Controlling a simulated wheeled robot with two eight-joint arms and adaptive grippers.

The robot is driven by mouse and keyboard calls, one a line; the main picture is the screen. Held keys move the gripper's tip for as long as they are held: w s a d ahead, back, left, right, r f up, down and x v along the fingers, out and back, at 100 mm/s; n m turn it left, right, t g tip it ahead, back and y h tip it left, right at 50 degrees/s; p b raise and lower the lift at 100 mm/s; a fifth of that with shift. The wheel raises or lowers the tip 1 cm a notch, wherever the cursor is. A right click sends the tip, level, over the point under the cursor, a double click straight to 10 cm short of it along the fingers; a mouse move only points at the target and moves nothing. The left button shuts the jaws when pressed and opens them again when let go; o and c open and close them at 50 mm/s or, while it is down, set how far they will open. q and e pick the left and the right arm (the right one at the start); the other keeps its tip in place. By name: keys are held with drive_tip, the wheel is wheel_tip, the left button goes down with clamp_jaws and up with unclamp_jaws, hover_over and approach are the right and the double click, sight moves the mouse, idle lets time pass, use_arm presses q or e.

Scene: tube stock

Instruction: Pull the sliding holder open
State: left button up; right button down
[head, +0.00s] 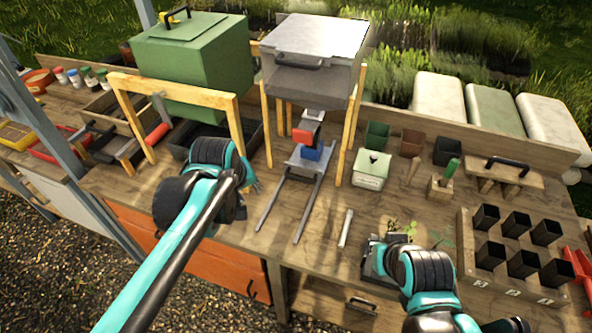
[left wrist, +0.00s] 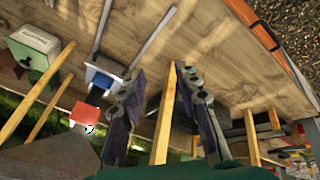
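The sliding holder (head: 309,158) is a small grey plate with a blue block on it, between two grey rails (head: 268,207) that run out over the wooden bench. A red block (head: 305,136) sits behind the blue one, below a grey hopper (head: 312,50). In the left wrist view the holder (left wrist: 103,76) is left of the fingers. My left gripper (head: 252,183) is left of the rails, above the bench. Its fingers (left wrist: 160,100) are apart with nothing held between them. My right gripper's wrist shows at the lower right; its fingertips are hard to make out.
A green tank (head: 195,65) on a wooden frame (head: 178,92) stands behind my left gripper. Wooden posts (head: 350,135) flank the holder. A labelled green box (head: 371,171) and a pale stick (head: 345,228) lie right of the rails. A rack of black pots (head: 467,262) stands farther right.

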use_arm(q)
drive_tip(key=w+d+n+p, duration=0.1)
drive_tip(key=w+d+n, duration=0.2)
drive_tip(key=w, duration=0.4)
drive_tip(key=n+g+p, duration=0.3)
drive_tip(key=n, duration=0.3)
approach(296, 178)
drive_tip(key=f, duration=0.2)
drive_tip(key=w+f+b, duration=0.1)
drive_tip(key=f, duration=0.4)
drive_tip(key=shift+w+d+f, duration=0.2)
drive_tip(key=shift+w+f, duration=0.1)
drive_tip(key=shift+f, duration=0.1)
clamp_jaws()
